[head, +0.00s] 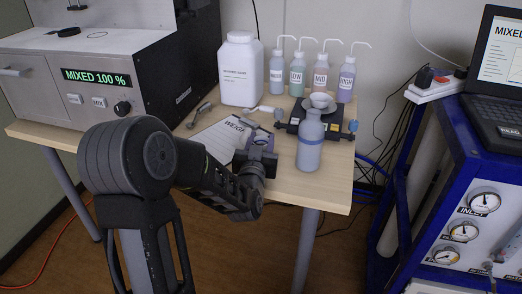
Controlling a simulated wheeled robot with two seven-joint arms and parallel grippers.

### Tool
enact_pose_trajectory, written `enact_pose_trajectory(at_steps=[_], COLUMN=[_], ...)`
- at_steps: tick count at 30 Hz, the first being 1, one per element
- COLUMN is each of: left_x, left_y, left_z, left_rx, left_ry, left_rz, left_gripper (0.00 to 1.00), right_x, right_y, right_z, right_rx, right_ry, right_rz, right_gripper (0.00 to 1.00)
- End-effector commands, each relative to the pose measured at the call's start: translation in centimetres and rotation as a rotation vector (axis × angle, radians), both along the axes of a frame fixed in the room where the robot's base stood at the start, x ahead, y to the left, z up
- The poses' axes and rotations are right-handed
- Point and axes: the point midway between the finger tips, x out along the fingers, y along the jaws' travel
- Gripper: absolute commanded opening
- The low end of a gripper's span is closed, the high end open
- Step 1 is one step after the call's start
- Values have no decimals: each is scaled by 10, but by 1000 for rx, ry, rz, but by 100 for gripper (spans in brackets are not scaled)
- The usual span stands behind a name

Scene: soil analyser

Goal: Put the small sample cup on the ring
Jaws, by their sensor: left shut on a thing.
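My left gripper (258,146) is over the front part of the table, above the paper sheet and left of a grey-blue bottle. It is shut on a small pale grey thing, mostly hidden by the fingers; I cannot tell for sure that it is the sample cup. A small white dish or cup (320,101) sits on top of the dark balance (292,128), partly behind the bottle. A dark flat ring (97,35) lies on top of the grey analyser (120,62), whose display reads MIXED 100 %. My right gripper is not in view.
A large white jar (240,70) and several wash bottles (298,72) stand at the back. A metal scoop (200,115) lies left. A blue cart (425,190) stands right, across a gap.

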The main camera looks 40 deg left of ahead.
Motion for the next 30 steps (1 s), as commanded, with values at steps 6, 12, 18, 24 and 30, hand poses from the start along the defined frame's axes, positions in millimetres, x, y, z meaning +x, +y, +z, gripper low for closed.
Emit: enact_pose_trajectory(at_steps=[6,12,18,24,30], left_x=[0,0,0,0,0], left_y=[0,1,0,0,0], left_z=[2,24,65,94,100], left_rx=[0,1,0,0,0], left_ry=[-1,-4,-5,-3,0], left_rz=[0,2,1,1,1], left_gripper=[0,0,0,0,0], right_x=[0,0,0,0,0], right_y=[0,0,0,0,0], right_z=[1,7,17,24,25], right_rx=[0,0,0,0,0], right_ry=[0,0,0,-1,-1], right_rz=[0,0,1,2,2], right_gripper=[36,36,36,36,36])
